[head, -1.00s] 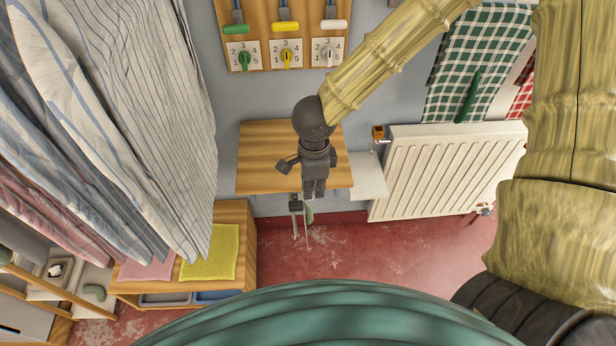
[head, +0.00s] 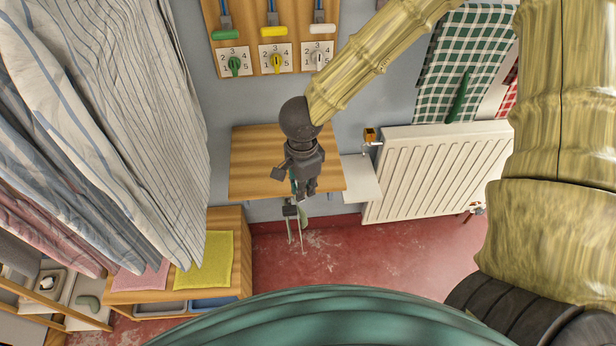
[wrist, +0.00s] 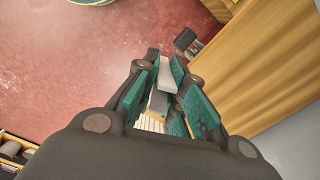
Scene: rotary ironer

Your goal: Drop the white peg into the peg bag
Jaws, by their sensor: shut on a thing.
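My gripper (head: 296,218) hangs in front of the wooden wall shelf in the head view, fingers pointing down past its front edge. In the wrist view its teal-padded fingers (wrist: 168,95) are closed around a narrow whitish piece (wrist: 166,76), which looks like the white peg. The fingers hide part of it, and in the head view I cannot make it out clearly. I cannot identify the peg bag for certain in either view. A round green-rimmed thing is cut off at the top of the wrist view (wrist: 94,2); I cannot tell what it is.
The wooden shelf (head: 255,165) is close behind my gripper. A white radiator (head: 435,170) stands to the right. Striped sheets (head: 120,110) hang at left, above a low wooden unit with a yellow cloth (head: 205,260). The red floor (head: 360,260) below is clear.

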